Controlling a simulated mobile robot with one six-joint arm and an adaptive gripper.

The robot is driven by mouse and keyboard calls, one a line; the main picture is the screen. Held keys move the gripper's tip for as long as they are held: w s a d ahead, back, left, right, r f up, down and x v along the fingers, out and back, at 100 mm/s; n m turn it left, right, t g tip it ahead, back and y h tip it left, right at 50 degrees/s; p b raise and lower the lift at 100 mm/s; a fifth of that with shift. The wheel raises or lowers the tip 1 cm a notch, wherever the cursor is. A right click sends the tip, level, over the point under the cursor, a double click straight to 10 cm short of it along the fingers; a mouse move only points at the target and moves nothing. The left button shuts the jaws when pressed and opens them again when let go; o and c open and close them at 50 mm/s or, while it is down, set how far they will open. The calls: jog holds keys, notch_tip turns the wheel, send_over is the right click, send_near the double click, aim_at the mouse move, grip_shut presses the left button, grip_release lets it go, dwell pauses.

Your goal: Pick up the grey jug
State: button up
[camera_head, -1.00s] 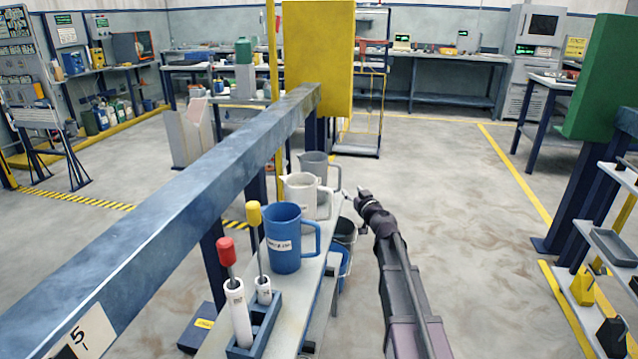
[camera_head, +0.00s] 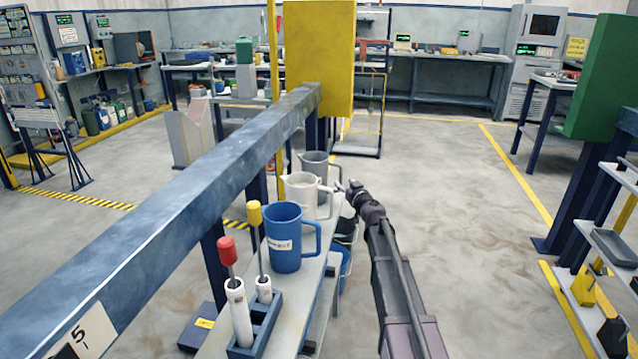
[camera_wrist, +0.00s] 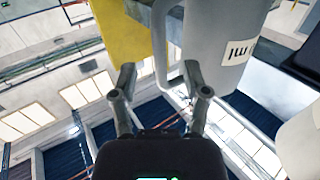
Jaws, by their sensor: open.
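The grey jug (camera_head: 314,168) stands upright at the far end of the narrow shelf, behind a white jug (camera_head: 299,190) and a blue jug (camera_head: 284,240). My gripper (camera_head: 346,187) is right beside the grey jug's handle side. In the wrist view the grey jug (camera_wrist: 222,35) fills the upper right, with part of a label showing. Its handle (camera_wrist: 160,45) hangs just beyond and between my two open fingertips (camera_wrist: 158,76). I cannot tell whether a finger touches it. The white jug also shows at the wrist view's right edge (camera_wrist: 302,142).
A thick blue beam (camera_head: 190,180) runs along the shelf's left side, and a yellow panel (camera_head: 318,55) stands behind the grey jug. A rack with red- and yellow-handled tools (camera_head: 258,330) is at the near end.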

aim_at(341, 180)
jog(key=x, duration=0.4)
dwell(0.5)
grip_shut()
